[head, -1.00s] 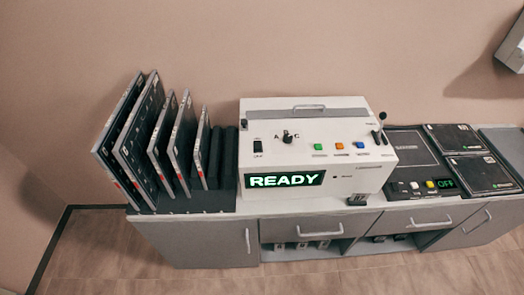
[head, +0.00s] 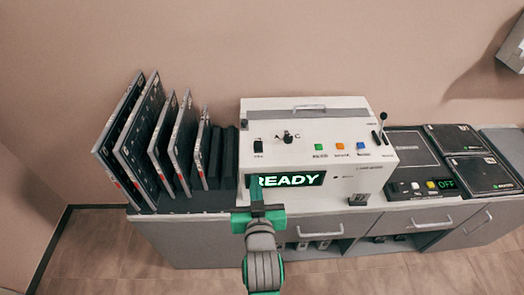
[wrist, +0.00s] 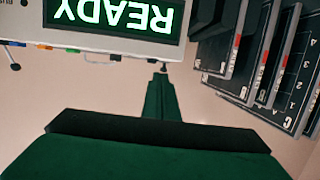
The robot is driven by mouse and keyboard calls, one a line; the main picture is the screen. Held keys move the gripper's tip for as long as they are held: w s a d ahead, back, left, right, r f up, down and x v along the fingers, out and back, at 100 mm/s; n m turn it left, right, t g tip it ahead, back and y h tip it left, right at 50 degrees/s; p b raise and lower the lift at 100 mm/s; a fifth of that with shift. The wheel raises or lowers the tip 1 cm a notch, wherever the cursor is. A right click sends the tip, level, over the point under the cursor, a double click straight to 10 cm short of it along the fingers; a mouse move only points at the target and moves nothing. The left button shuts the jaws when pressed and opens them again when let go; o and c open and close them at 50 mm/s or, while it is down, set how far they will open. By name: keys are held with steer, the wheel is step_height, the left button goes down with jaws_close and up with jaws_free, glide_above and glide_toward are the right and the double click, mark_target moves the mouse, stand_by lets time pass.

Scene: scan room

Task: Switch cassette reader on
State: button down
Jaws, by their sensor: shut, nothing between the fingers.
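The white cassette reader (head: 345,183) stands on the cabinet, its front display (head: 300,179) lit green-white with READY; the display also shows upside down in the wrist view (wrist: 117,17). A small black switch (head: 258,146) is on the left of its sloped top; its position is too small to tell. My gripper (head: 257,182) is shut and empty, in front of the display's left end, covering its first letter from the head camera. In the wrist view my gripper (wrist: 161,78) points toward the reader's upper edge. Contact cannot be told.
Left stands a rack of upright dark cassettes (head: 138,140). The reader's top has a knob (head: 288,138), coloured buttons (head: 340,146) and a lever (head: 382,122). Right is a flat dark unit (head: 410,150) with an OFF display (head: 446,184) and flat cassettes (head: 485,173).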

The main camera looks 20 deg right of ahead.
steer(key=w+d+r, duration=0.2)
steer(key=d+r, duration=0.1)
steer(key=r, duration=0.3)
steer(key=shift+w+d+h, duration=0.15)
steer(key=shift+w+h, duration=0.15)
steer(key=shift+w, duration=0.1)
glide_above(262, 158)
steer(key=shift+s+f, duration=0.15)
steer(key=shift+f, duration=0.45)
steer(key=shift+s+f, duration=0.15)
steer(key=shift+f, duration=0.45)
steer(key=f, duration=0.3)
steer(key=shift+w+f, duration=0.1)
steer(key=shift+w, duration=0.1)
steer(key=shift+f, duration=0.45)
